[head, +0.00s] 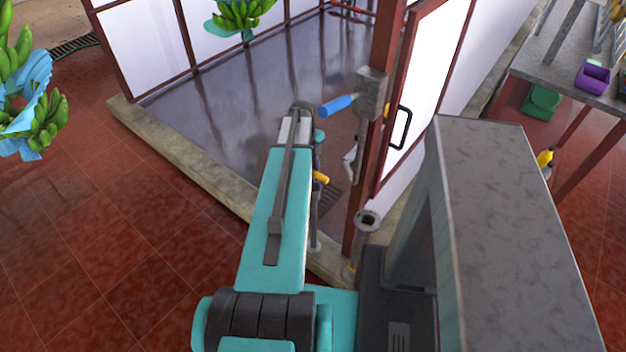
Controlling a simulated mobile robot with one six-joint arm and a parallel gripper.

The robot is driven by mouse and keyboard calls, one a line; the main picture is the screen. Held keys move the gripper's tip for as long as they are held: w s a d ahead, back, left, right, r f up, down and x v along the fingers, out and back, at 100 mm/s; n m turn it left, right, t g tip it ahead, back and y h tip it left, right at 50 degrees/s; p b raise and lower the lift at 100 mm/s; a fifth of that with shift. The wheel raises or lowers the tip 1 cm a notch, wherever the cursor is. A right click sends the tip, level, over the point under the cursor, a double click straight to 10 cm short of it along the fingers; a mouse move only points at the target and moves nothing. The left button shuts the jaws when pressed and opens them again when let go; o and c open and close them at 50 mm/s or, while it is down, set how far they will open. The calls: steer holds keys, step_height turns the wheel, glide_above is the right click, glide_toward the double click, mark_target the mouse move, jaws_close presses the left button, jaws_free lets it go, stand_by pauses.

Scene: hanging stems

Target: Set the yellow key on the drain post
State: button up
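A yellow handle (321,177), likely the yellow key, shows just right of my forearm, at the head of a thin grey upright post (315,218). This post stands by a dark floor grate. I cannot tell whether the key is seated on it or held. Which one is the drain post is not clear. My teal arm reaches forward over the wet floor; its wrist shows, but my gripper's fingers are hidden or too small to make out.
A blue handle (338,105) sticks out of a grey box on the red-brown door post (385,110). A low kerb (190,165) edges the wet floor. Bananas (45,120) hang at left. A grey table (570,75) with a purple bin (593,77) stands at right.

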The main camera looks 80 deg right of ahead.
jaws_close()
steer(key=shift+r+p, duration=2)
steer(key=shift+r, duration=1.75)
steer(key=shift+w, duration=0.15)
